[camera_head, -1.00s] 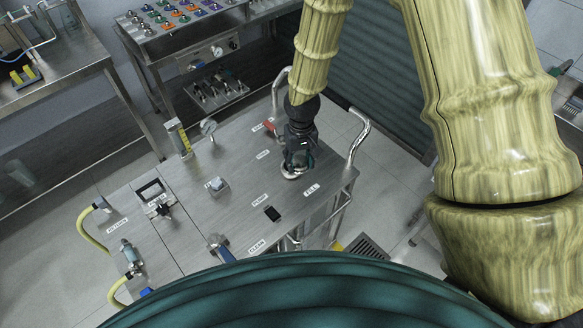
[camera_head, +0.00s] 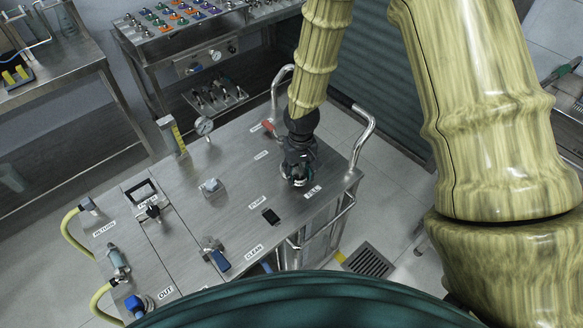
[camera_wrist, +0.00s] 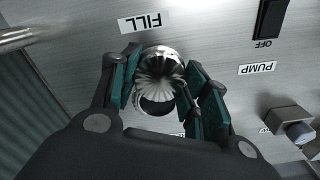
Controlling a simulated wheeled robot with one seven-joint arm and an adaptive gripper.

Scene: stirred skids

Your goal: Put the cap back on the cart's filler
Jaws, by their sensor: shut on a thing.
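My gripper (camera_wrist: 160,85) is shut on a shiny ribbed metal cap (camera_wrist: 160,66), with a teal-padded finger on each side. Just below the cap in the wrist view is the dark round opening of the filler (camera_wrist: 157,104). The cap covers part of it, and I cannot tell whether they touch. In the head view my gripper (camera_head: 296,178) points down at the cart top (camera_head: 235,165) by the FILL label (camera_head: 313,192). There the gripper hides most of the cap and filler.
A red-handled part (camera_head: 268,127) and a bent handrail (camera_head: 363,135) stand close to my gripper. A bench (camera_head: 130,30) stands behind.

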